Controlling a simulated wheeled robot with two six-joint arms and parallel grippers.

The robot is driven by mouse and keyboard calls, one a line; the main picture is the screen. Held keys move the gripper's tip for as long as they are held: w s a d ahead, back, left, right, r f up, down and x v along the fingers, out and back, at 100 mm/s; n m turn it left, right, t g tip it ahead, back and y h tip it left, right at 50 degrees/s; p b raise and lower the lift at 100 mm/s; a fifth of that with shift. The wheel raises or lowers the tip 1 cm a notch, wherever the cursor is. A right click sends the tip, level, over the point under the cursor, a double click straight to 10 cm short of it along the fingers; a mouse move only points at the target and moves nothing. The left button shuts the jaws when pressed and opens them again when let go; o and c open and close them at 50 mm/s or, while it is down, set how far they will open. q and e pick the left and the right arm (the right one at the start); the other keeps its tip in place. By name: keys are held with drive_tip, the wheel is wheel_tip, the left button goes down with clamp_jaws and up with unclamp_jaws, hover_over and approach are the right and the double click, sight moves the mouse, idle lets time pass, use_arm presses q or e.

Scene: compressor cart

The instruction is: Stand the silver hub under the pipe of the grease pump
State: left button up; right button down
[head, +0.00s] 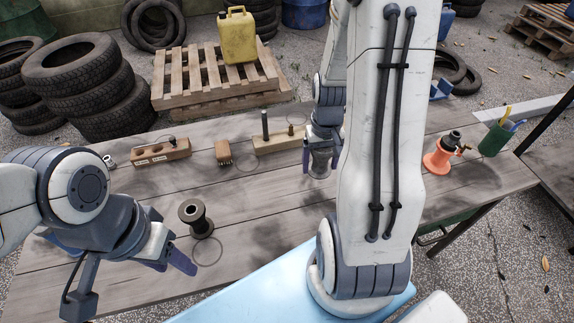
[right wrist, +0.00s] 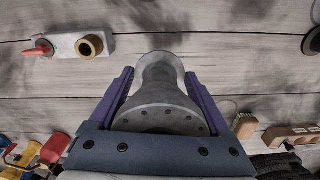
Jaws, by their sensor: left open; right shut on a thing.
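The silver hub (head: 320,164), a grey spool shape with flared ends, is between the fingers of my right gripper (head: 321,168). In the right wrist view the hub (right wrist: 165,88) fills the space between both fingers; whether it touches the table is unclear. An orange-based device (head: 440,156) with a dark upright top and a small side part stands at the table's right; it looks like the grease pump, but its pipe is not clear. My left gripper (head: 170,257) is open and empty at the left front, near a darker spool-shaped hub (head: 195,219).
A brush (head: 223,152), a wooden block with pins (head: 278,140) and a holed block (head: 161,150) lie toward the back. A green cup (head: 494,140) stands far right. The right wrist view shows a grey block (right wrist: 65,46) with a brass ring, hidden by my arm in the head view.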

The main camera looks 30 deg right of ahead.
drive_tip(key=shift+s+d+r, duration=0.3)
drive_tip(key=shift+s+d, duration=0.15)
drive_tip(key=shift+d, duration=0.05)
drive_tip(key=p, duration=0.1)
hover_over(291, 174)
drive_tip(key=shift+m, duration=0.3)
wheel_tip(291, 174, down, 7)
drive_tip(key=shift+s+d+r, duration=0.1)
drive_tip(key=shift+r, duration=0.1)
drive_tip(key=shift+f, duration=0.15)
wheel_tip(291, 174, down, 4)
drive_tip(key=shift+r+p, duration=0.1)
drive_tip(key=shift+p, duration=0.25)
drive_tip(key=shift+f, duration=0.2)
unclamp_jaws()
